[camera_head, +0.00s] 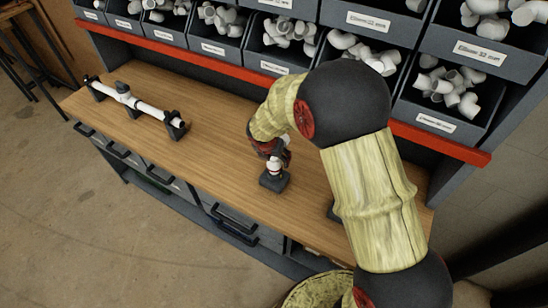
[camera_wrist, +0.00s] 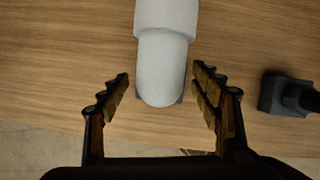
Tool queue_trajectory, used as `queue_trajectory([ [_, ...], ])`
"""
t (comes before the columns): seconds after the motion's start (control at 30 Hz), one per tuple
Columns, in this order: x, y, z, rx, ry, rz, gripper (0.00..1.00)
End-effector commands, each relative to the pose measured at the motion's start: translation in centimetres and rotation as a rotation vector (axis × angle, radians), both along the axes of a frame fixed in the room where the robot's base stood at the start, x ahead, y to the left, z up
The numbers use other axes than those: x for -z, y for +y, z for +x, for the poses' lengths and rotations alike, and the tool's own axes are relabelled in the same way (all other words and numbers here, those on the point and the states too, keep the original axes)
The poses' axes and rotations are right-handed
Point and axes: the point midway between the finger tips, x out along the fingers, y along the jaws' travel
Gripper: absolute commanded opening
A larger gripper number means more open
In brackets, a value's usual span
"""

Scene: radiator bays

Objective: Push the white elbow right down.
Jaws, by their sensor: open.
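The white elbow (camera_wrist: 165,60) fills the upper middle of the wrist view, its rounded end toward me and its wider collar farther away. My gripper (camera_wrist: 161,76) is open, with one finger on each side of the elbow and a visible gap on both sides. In the head view the elbow (camera_head: 274,166) shows just under my gripper (camera_head: 274,153), above a dark block (camera_head: 273,182) on the bench. My gripper and arm hide part of it there. How deep the elbow sits cannot be told.
A white pipe with a tee (camera_head: 124,90) lies across dark stands at the left of the wooden bench (camera_head: 215,130). Another dark block (camera_wrist: 288,95) stands to the right in the wrist view. Grey bins of white fittings (camera_head: 285,40) line the back above a red rail (camera_head: 200,55).

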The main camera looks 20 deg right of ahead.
Motion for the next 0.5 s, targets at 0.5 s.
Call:
queue_trajectory([
  [0.5, -4.6, 1.2, -1.4, -0.001, -0.006, 0.001, 0.64],
])
